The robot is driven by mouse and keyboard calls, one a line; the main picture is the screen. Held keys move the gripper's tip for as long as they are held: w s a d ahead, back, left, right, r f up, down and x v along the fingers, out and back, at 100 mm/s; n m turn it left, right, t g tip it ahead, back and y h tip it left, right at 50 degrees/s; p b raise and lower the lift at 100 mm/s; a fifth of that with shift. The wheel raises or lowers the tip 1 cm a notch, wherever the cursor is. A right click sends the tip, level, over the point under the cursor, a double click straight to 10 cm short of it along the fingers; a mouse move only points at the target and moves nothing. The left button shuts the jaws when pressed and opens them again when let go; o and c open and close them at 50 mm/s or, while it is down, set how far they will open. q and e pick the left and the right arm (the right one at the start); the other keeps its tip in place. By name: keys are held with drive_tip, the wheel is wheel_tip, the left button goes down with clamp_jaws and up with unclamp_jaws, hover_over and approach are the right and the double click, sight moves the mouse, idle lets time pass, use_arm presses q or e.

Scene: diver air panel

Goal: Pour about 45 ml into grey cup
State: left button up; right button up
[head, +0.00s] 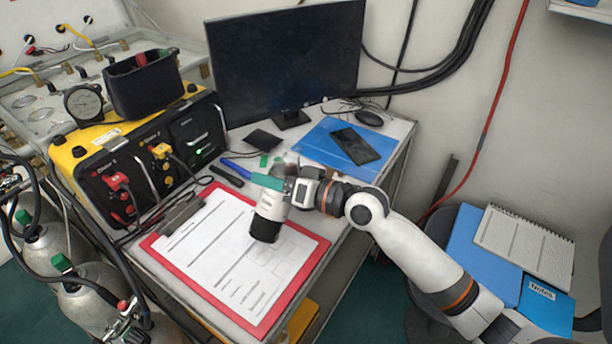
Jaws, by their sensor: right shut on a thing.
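My right gripper (290,190) comes in from the right, over the desk near the clipboard. It is shut on a bottle-like container (268,208) with a teal top, a white label band and a dark lower end. The container is slightly tilted and appears over the clipboard's upper right part; I cannot tell whether it touches it. A small greyish, partly clear shape (291,159) shows just behind the gripper, mostly hidden; I cannot tell whether it is the grey cup. No liquid stream is visible. My left gripper is not in view.
A red clipboard (312,262) with paper covers the desk front. A yellow-black panel box (135,160) stands left, a monitor (285,62) behind. A phone (355,145) lies on a blue folder (318,152). Pens (237,168) lie near the panel. Gas cylinders (90,290) stand lower left.

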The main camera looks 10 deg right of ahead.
drive_tip(key=shift+s+a+r+n+p, duration=0.15)
drive_tip(key=shift+a+r+n+p, duration=0.05)
drive_tip(key=shift+r+n+p, duration=0.55)
drive_tip(key=shift+s+a+n+h+p, duration=0.15)
drive_tip(key=shift+n+p, duration=0.1)
drive_tip(key=shift+n, duration=0.3)
drive_tip(key=shift+s+a+n+h+p, duration=0.1)
drive_tip(key=shift+n+h+p, duration=0.1)
drive_tip(key=shift+n, duration=0.3)
drive_tip(key=n, duration=0.2)
drive_tip(key=n+t, duration=0.1)
drive_tip(key=shift+s+a+f+h+p, duration=0.2)
drive_tip(key=shift+s+f+h+p, duration=0.05)
drive_tip(key=shift+f+p, duration=0.1)
